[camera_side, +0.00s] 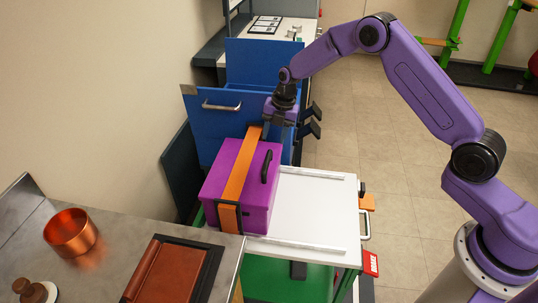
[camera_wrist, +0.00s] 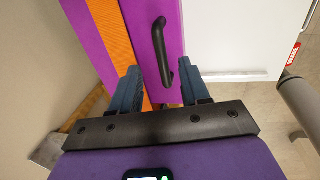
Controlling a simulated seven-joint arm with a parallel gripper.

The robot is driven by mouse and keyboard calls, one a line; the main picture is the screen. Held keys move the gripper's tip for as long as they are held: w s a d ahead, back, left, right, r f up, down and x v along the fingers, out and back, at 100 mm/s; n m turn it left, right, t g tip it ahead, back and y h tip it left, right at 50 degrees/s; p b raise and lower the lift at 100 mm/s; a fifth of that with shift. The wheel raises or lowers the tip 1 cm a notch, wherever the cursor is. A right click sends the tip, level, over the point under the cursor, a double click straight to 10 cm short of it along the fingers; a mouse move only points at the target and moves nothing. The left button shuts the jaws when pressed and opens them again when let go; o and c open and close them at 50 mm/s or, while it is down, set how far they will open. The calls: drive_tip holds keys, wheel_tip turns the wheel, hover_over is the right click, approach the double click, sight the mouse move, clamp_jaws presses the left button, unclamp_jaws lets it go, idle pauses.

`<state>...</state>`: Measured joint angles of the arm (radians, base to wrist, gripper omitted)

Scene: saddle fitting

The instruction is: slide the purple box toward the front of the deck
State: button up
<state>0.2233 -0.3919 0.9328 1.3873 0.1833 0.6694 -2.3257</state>
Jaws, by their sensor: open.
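The purple box (camera_side: 240,187) has an orange strap (camera_side: 243,165) around it and a black handle (camera_side: 269,166). It sits upright at the left side of the white deck (camera_side: 312,205) of a cart. My gripper (camera_side: 281,124) is at the far end of the box, beside the blue cabinet. I cannot tell whether the fingers touch the box.
The blue cabinet (camera_side: 215,128) stands close behind the box. Low rails (camera_side: 290,246) run along the deck's sides. The deck right of the box is bare. A steel counter (camera_side: 105,245) with a copper pot (camera_side: 70,232) is at front left. A red tag (camera_side: 371,263) hangs at the cart's right.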

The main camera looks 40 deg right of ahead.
sight(269, 154)
drive_tip(key=f, duration=0.3)
drive_tip(key=w+a+f, duration=0.1)
drive_tip(key=f, duration=0.5)
drive_tip(key=shift+w+a+f, duration=0.15)
drive_tip(key=shift+f, duration=0.1)
clamp_jaws()
idle(1.1)
